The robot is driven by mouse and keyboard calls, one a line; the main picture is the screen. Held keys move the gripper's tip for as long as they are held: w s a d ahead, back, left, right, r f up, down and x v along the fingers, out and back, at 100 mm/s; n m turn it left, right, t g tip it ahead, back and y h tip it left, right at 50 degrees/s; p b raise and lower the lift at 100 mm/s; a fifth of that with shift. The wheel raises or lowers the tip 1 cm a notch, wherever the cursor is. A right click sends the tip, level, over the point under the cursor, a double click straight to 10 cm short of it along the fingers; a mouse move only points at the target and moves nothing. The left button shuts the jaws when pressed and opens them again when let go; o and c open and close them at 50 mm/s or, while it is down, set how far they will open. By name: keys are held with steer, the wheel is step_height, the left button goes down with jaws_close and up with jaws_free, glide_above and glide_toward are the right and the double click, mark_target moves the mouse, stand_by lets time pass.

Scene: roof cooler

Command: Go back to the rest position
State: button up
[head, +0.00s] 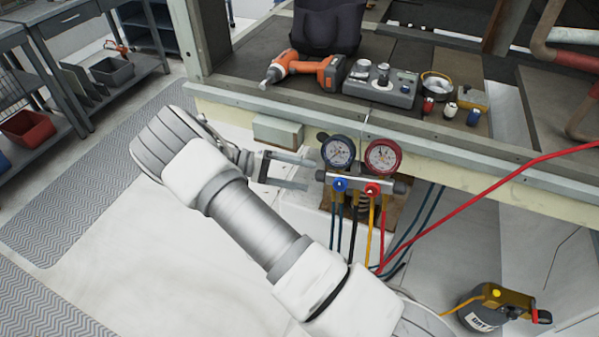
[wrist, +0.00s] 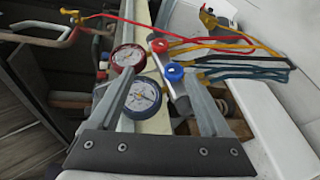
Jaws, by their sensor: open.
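My gripper (head: 306,172) is open, with its two fingers apart, just left of the gauge manifold in the head view. The manifold (head: 362,183) has a blue gauge (head: 338,151), a red gauge (head: 383,156), a blue knob and a red knob. Hoses in blue, black, yellow and red hang from it. In the wrist view the fingers of my gripper (wrist: 165,95) reach toward the manifold (wrist: 177,97), with the gauges and knobs showing between and near them. I cannot tell whether a finger touches it. Nothing is seen held.
Above the manifold is a bench edge (head: 455,137) with an orange drill (head: 305,70) and a grey tool block (head: 381,84). A yellow-black pump (head: 496,306) stands on the floor at lower right. Shelves (head: 60,75) stand at left. Floor at lower left (head: 110,270) is clear.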

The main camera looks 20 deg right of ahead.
steer(key=shift+r, duration=0.1)
steer(key=s+d+r+t+y+p, duration=0.1)
steer(key=s+r+y+p, duration=0.3)
steer(key=r, duration=0.7)
steer(key=s+r+t+y+p, duration=0.2)
steer(key=s+r+y, duration=0.4)
steer(key=r, duration=0.5)
steer(key=s+a+r+n+t+y+p, duration=0.2)
steer(key=s+r+t+y+p, duration=0.2)
steer(key=s+r+t, duration=0.3)
steer(key=s+r, duration=0.5)
steer(key=r, duration=0.1)
steer(key=shift+r+t, duration=0.2)
steer(key=shift+t, duration=0.2)
